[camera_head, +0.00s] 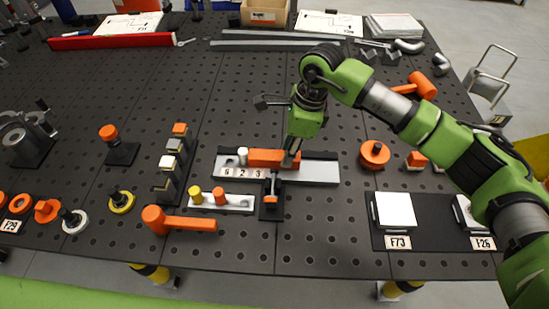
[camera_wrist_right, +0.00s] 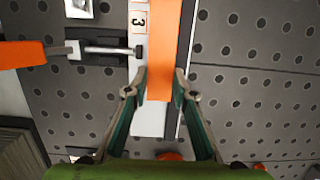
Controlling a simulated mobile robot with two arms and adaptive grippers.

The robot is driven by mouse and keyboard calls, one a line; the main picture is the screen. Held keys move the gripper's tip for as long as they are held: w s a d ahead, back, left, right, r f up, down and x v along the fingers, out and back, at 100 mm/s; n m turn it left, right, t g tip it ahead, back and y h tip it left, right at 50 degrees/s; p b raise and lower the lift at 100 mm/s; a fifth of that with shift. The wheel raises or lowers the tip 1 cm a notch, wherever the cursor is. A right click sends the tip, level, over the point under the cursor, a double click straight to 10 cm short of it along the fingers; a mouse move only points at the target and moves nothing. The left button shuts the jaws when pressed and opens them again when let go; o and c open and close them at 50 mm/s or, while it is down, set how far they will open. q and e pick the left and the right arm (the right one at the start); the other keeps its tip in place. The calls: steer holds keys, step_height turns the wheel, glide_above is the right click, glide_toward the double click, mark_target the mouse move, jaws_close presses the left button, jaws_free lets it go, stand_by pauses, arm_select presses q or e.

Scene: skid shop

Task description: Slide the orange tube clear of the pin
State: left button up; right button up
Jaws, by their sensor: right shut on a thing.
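The orange tube (camera_head: 268,158) lies flat along a pale metal fixture (camera_head: 318,171) with a strip of number labels (camera_head: 242,173). My right gripper (camera_head: 291,160) comes down on the tube's right end. In the right wrist view the right gripper's fingers (camera_wrist_right: 160,84) stand on either side of the orange tube (camera_wrist_right: 159,45), shut on it near its end. A short silver cylinder (camera_head: 243,154) stands at the tube's left end; I cannot tell whether it is the pin. Any pin inside the tube is hidden. My left gripper is not in view.
A clamp with an orange handle (camera_head: 270,200) stands at the fixture's front edge. A white block with yellow and orange pegs (camera_head: 235,203) and an orange mallet (camera_head: 180,222) lie to the front left. An orange round part (camera_head: 374,154) is to the right. The perforated table behind the fixture is mostly clear.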

mark_target(299, 156)
steer(key=shift+d, duration=0.3)
steer(key=shift+d, duration=0.7)
steer(key=shift+d, duration=0.1)
steer(key=shift+d, duration=0.25)
steer(key=shift+d+b, duration=0.2)
steer(key=shift+b, duration=0.1)
steer(key=shift+d, duration=0.65)
steer(key=shift+d, duration=0.1)
steer(key=shift+d, duration=0.35)
steer(key=shift+d, duration=0.2)
